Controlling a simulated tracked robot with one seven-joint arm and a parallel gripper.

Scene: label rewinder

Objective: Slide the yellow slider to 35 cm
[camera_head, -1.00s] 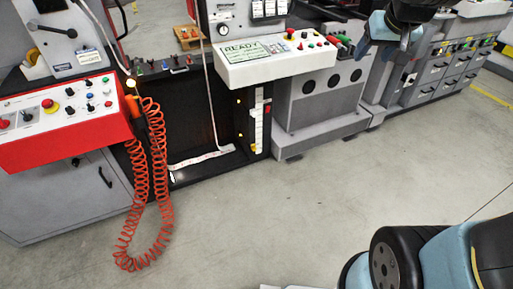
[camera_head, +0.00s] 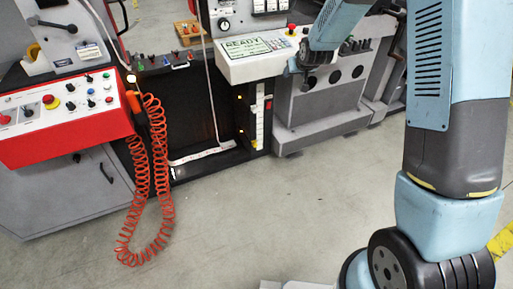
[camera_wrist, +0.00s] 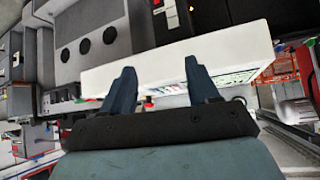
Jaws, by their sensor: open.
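A vertical white scale strip (camera_head: 260,118) stands on the dark machine frame below the white console. A small yellow piece (camera_head: 254,146), likely the yellow slider, sits near the strip's lower end; its reading is too small to make out. Other small yellow marks show at the left of the strip. My gripper (camera_head: 296,68) is up and to the right of the strip, by the lower right of the white console. In the wrist view my gripper (camera_wrist: 159,64) is open, its two fingers apart with nothing held. I cannot make out the slider in the wrist view.
The white console (camera_head: 252,62) with a READY screen juts out above the strip. A coiled orange cable (camera_head: 135,205) hangs from the red panel (camera_head: 60,125) at left. A grey cabinet (camera_head: 320,100) stands right of the strip. The floor (camera_head: 270,210) in front is clear.

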